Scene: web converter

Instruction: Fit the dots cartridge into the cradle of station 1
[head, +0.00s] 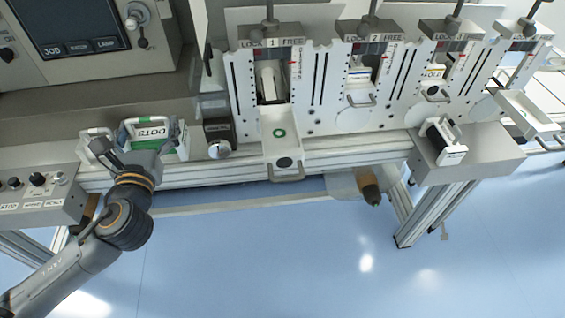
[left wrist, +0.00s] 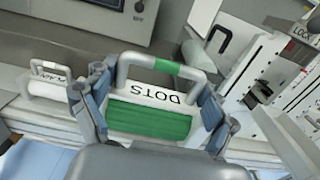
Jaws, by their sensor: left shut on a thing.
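The dots cartridge (head: 175,140) is a white case with a green side, a "DOTS" label and a handle with a green band. It is at the left part of the machine's front ledge. My left gripper (head: 143,157) is shut on it; in the left wrist view the cartridge (left wrist: 148,118) sits between the two fingers. I cannot tell whether it touches the ledge. The cradle of station 1 (head: 283,150) is a white tray sticking out below the "LOCK 1 FREE" plate, with a green ring mark and a front handle. It is empty. My right gripper is not in view.
Another white handled cartridge (left wrist: 45,82) stands left of the held one. A dark block with a round knob (head: 218,138) lies between the held cartridge and station 1. Stations 2 (head: 360,95) and beyond hold cartridges. A dark-and-white cartridge (head: 443,143) sits on the right ledge.

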